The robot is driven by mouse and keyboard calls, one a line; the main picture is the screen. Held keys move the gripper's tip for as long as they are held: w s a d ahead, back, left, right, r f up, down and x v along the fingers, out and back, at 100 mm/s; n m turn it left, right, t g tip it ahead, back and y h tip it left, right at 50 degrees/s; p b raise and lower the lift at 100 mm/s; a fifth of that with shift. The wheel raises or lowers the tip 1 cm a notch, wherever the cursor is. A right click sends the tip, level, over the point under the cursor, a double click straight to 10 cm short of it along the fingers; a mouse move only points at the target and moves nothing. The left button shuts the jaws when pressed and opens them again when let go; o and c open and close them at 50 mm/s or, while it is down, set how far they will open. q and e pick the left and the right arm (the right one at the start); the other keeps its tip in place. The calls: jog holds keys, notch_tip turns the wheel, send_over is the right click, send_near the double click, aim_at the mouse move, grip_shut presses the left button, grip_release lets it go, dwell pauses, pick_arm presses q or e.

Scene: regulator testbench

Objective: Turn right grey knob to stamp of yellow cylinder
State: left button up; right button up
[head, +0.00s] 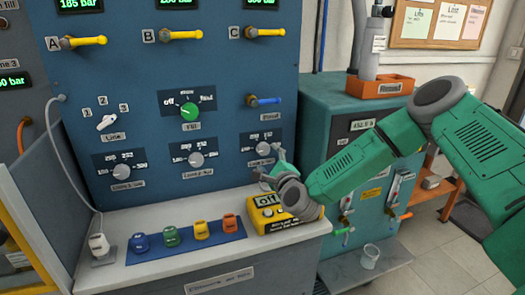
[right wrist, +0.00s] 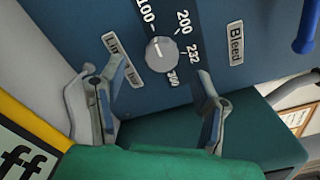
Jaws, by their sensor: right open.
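The right grey knob (head: 263,148) is on the blue panel's lower right, partly beside my gripper. In the right wrist view this knob (right wrist: 161,54) has a white mark and sits among printed numbers including 100, 200, 232 and 300. My right gripper (head: 271,166) is open in front of the panel. In the right wrist view the fingers of my right gripper (right wrist: 158,76) stand apart on either side below the knob, not closed on it. A small yellow cylinder-like object (head: 201,230) stands on the blue mat; its stamp is too small to read. My left gripper is not in view.
Two similar grey knobs (head: 197,159) (head: 122,171) sit to the left. A green knob (head: 189,111) is above. A yellow device (head: 270,216) reading "Off" stands under my right gripper. Blue, green and orange objects share the mat (head: 150,256).

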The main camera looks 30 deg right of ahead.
aim_at(264, 151)
jog(key=x, duration=0.6)
jog(key=shift+d, duration=0.3)
jog(key=shift+a, duration=0.1)
jog(key=shift+c, duration=0.8)
jog(key=c, duration=1)
